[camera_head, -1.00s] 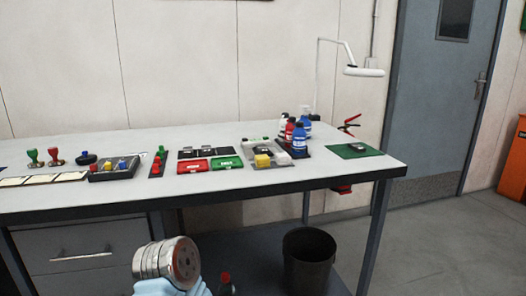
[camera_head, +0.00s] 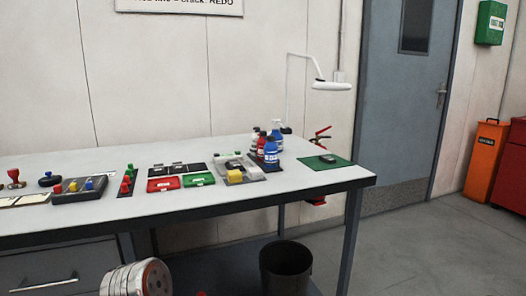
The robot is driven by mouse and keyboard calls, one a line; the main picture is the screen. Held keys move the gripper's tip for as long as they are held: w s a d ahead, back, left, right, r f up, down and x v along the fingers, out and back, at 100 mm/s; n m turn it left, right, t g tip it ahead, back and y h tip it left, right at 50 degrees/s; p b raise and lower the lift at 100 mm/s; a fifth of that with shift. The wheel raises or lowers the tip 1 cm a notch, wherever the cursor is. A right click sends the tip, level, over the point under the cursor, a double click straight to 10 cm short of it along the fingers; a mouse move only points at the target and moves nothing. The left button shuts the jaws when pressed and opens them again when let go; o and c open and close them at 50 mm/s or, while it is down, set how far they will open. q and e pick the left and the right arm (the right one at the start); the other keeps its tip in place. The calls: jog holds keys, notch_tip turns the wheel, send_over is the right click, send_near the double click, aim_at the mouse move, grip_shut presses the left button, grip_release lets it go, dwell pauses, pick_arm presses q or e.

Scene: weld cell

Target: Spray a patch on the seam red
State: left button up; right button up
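A cluster of bottles stands near the right end of the workbench. It includes a red bottle (camera_head: 261,147), a blue-and-white bottle with a dark cap (camera_head: 271,156) in front, and a blue-and-white bottle (camera_head: 277,133) behind. They stand close together and partly hide each other. A small dark grey piece (camera_head: 327,158) lies on a green mat (camera_head: 311,163) to their right. No seam can be made out at this size.
The workbench (camera_head: 200,213) also bears a red tray (camera_head: 166,184), a green tray (camera_head: 199,179) and stamps. A lamp (camera_head: 331,86) overhangs its right end. A black bin (camera_head: 286,268) and a silver cylinder (camera_head: 127,279) show low down.

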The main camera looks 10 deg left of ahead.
pick_arm(q)
grip_shut()
dwell(1.6)
